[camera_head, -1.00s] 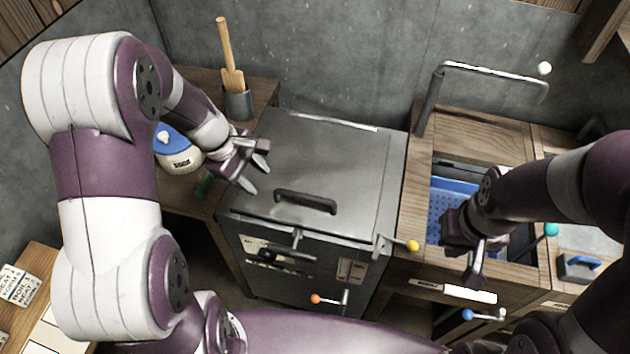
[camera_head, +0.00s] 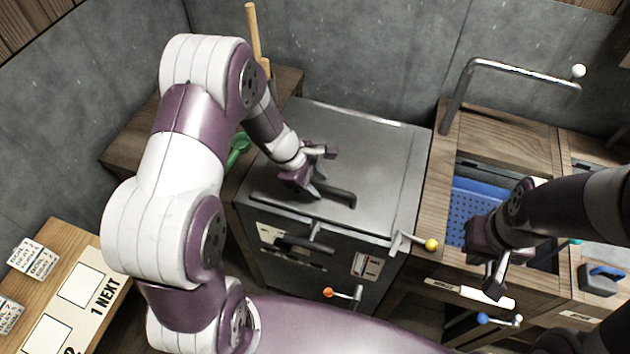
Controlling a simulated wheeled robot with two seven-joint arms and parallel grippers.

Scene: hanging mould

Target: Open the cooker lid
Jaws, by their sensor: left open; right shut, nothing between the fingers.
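The cooker (camera_head: 335,255) is a dark metal box in the middle of the view. Its flat grey lid (camera_head: 355,140) lies closed on top, with a dark bar handle (camera_head: 338,196) near the front edge. My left gripper (camera_head: 325,172) is open above the lid, at the left end of the handle. The gripper hides that end, and I cannot tell whether a finger touches it. My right gripper (camera_head: 494,284) is shut and empty, in front of the sink at the right.
A yellow-knobbed lever (camera_head: 430,245) and an orange-knobbed lever (camera_head: 330,292) stick out at the cooker's front. A blue perforated basket (camera_head: 478,210) sits in the sink under a tall tap bar (camera_head: 520,72). A green object (camera_head: 238,150) is left of the lid.

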